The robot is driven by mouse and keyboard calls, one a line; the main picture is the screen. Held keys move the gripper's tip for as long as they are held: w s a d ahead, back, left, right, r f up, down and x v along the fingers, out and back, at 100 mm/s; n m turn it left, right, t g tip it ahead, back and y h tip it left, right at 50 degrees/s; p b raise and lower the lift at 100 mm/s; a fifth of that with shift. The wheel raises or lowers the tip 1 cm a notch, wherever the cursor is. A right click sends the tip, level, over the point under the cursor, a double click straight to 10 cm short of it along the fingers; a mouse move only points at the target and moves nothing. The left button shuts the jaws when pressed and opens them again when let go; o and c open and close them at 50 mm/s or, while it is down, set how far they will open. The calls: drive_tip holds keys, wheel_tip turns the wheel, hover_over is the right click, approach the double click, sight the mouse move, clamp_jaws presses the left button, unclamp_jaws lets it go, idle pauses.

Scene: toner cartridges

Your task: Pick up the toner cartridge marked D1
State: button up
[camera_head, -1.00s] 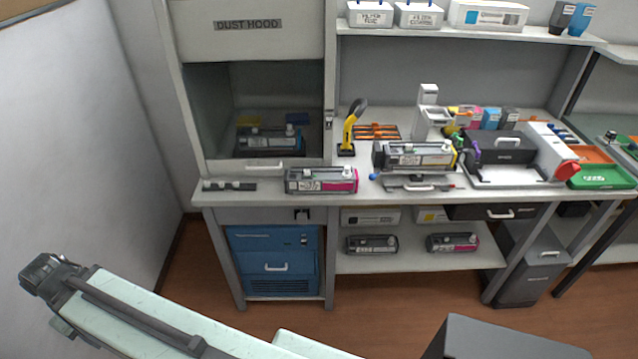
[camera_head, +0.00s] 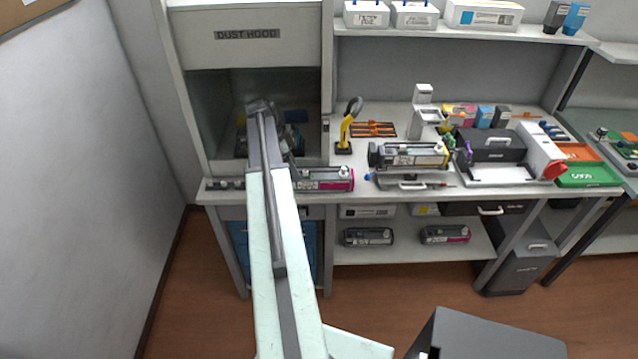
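Several toner cartridges are in view, and their small labels are too blurred for me to read D1 on any. A magenta-ended cartridge (camera_head: 324,179) lies at the bench's front edge, its left end hidden by my arm. A yellow-ended cartridge (camera_head: 408,155) sits raised on the bench. A dark cartridge (camera_head: 367,237) and another magenta-ended cartridge (camera_head: 445,234) lie on the lower shelf. A cartridge inside the dust hood (camera_head: 248,35) is mostly hidden behind my arm. My gripper (camera_head: 262,104) appears in front of the hood opening, and its fingers are not clear.
A yellow-and-black tool (camera_head: 348,128) stands right of the hood. A black-and-white machine (camera_head: 497,147) and a green tray (camera_head: 589,176) are farther right. A blue cabinet (camera_head: 308,250) under the bench is partly hidden by my arm. The floor right of it is mostly open.

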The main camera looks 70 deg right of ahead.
sight(317, 173)
drive_tip(key=s+d+m, duration=0.1)
drive_tip(key=s, duration=0.1)
drive_tip(key=s+d+m, duration=0.1)
drive_tip(key=s, duration=0.1)
drive_tip(key=s+d, duration=0.1)
drive_tip(key=s, duration=0.1)
drive_tip(key=shift+d+r+m, duration=0.15)
drive_tip(key=shift+d+m, duration=0.25)
drive_tip(key=b+x, duration=0.7)
drive_tip(key=x, duration=0.1)
drive_tip(key=shift+w+a+b, duration=0.15)
drive_tip(key=shift+a+b, duration=0.25)
clamp_jaws()
